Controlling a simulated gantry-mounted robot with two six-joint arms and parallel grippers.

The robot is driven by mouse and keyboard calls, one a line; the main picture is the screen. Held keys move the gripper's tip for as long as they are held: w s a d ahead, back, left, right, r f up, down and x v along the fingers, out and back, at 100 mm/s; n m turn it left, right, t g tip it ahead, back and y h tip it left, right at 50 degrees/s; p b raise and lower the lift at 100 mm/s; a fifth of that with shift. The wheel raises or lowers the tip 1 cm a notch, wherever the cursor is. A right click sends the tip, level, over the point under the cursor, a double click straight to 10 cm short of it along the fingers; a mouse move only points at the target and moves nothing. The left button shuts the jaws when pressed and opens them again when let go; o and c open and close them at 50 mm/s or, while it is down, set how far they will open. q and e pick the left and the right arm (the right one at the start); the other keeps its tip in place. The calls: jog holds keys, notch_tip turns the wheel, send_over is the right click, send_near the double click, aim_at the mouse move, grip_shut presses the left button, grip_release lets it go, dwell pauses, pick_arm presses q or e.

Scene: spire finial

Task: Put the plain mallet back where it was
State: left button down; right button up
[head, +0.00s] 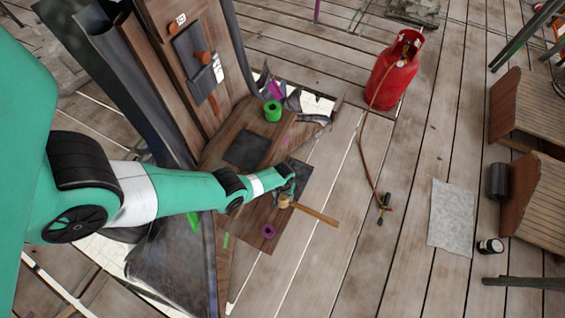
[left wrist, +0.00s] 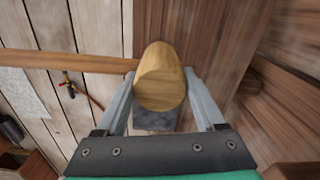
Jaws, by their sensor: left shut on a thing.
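The plain wooden mallet (head: 320,214) is in my left gripper (head: 288,199), over the brown wooden board at the foot of the spire. Its handle points right, out past the board's edge over the deck. In the left wrist view, the round mallet head (left wrist: 160,78) sits between the two grey fingers (left wrist: 160,90), and the handle (left wrist: 70,62) runs off to the left. A dark square patch (head: 246,149) lies on the board, and a second dark patch (head: 309,177) lies beside my gripper. My right gripper is not in view.
A green ring (head: 272,112) and a purple ring (head: 268,231) lie on the board. A tool holder with orange handles (head: 196,62) is fixed on the upright planks. A red gas bottle (head: 393,75) with hose stands behind right. Deck right of the board is mostly clear.

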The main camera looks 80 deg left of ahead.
pick_arm(q)
notch_tip(320, 180, down, 3)
jog(key=shift+s+r+b, duration=0.1)
jog(key=shift+b, duration=0.6)
jog(key=shift+r, duration=0.1)
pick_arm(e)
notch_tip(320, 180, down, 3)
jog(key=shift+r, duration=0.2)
pick_arm(q)
jog(key=shift+f, duration=0.2)
grip_release()
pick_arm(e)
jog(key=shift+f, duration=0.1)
pick_arm(q)
jog(key=shift+r, duration=0.1)
notch_tip(320, 180, up, 12)
jog(key=p, duration=1.2)
jog(key=shift+r+p, duration=0.2)
jog(key=shift+p, duration=0.1)
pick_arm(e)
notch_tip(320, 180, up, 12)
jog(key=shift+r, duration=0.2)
